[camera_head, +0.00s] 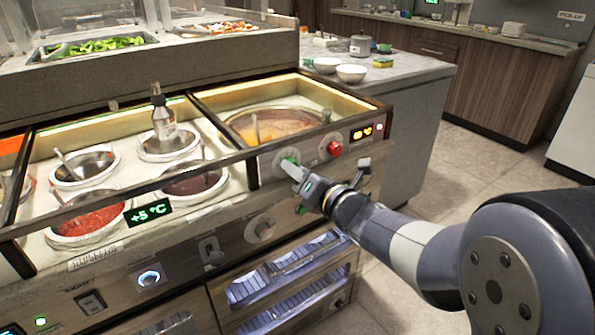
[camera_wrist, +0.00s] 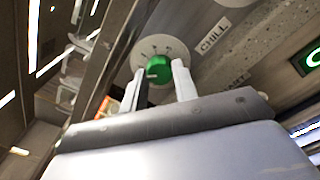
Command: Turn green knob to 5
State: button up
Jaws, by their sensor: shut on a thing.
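The green knob (camera_wrist: 158,69) sits on a pale round dial in the wrist view, with small marks around it. The dial's numbers are too small to read surely.
Sauce wells with a bottle (camera_head: 162,115) lie behind. A counter with white bowls (camera_head: 351,73) stands at the back.

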jog(key=shift+f+m, duration=0.1)
jog(key=shift+m, duration=0.3)
jog(key=m, duration=1.2)
jog(key=m+t, duration=0.1)
jog(key=m, duration=1.1)
jog(key=shift+a+h, duration=0.15)
jog(key=shift+h, duration=0.15)
jog(key=shift+p, duration=0.3)
jog(key=o, duration=1)
jog(key=shift+s, duration=0.15)
